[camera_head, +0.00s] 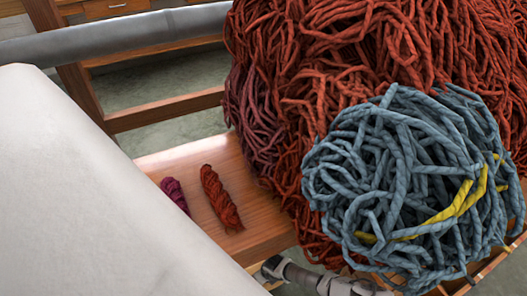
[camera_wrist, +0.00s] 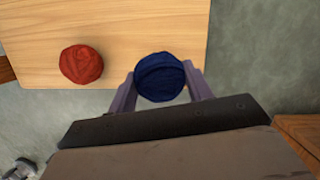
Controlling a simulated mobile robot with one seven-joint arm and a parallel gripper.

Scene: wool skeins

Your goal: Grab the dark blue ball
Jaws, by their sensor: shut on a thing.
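The dark blue ball (camera_wrist: 160,77) shows in the wrist view between the two fingers of my gripper (camera_wrist: 159,88). The fingers are shut on its left and right sides. The ball overlaps the edge of a light wooden board (camera_wrist: 120,20) in the picture; I cannot tell whether it still touches the board. The head view does not show the dark blue ball or my fingers.
A red ball (camera_wrist: 82,64) lies on the board left of my gripper. In the head view, a large rust-red wool pile (camera_head: 330,60) and a grey-blue tangle (camera_head: 400,180) with a yellow strand fill the right side. Two skeins (camera_head: 220,198) lie on a wooden surface (camera_head: 255,215).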

